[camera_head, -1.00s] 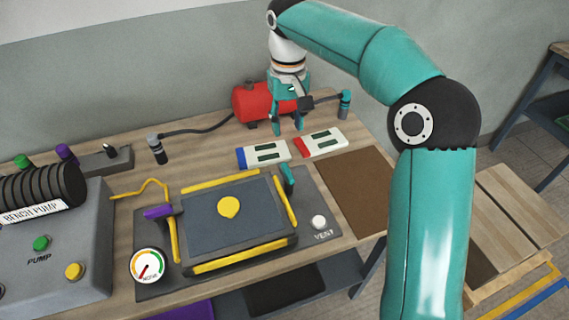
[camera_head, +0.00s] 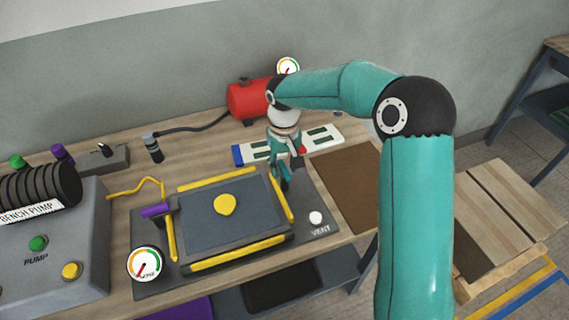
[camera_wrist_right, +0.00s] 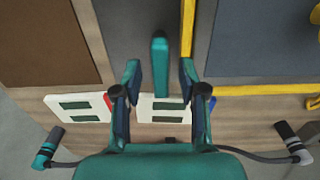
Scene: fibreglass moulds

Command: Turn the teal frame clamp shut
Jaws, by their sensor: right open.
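The teal frame clamp (camera_wrist_right: 160,68) is a short lever with a dark pivot end at the right side of the mould frame. In the right wrist view it points along the frame's edge, between my fingers and apart from both. My right gripper (camera_wrist_right: 160,80) is open around the line of the lever. In the head view the right gripper (camera_head: 279,170) hangs above the frame's back right edge and mostly hides the teal clamp. The mould frame has yellow edge strips (camera_head: 238,253) around a dark sheet (camera_head: 205,222). My left gripper is not in view.
A purple clamp (camera_head: 155,211) sits at the frame's left, near a gauge (camera_head: 145,263). The white vent knob (camera_head: 316,217) is close on the right. A white card with a blue end (camera_head: 256,153), a red tank (camera_head: 247,101) and the pump box (camera_head: 60,245) stand around.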

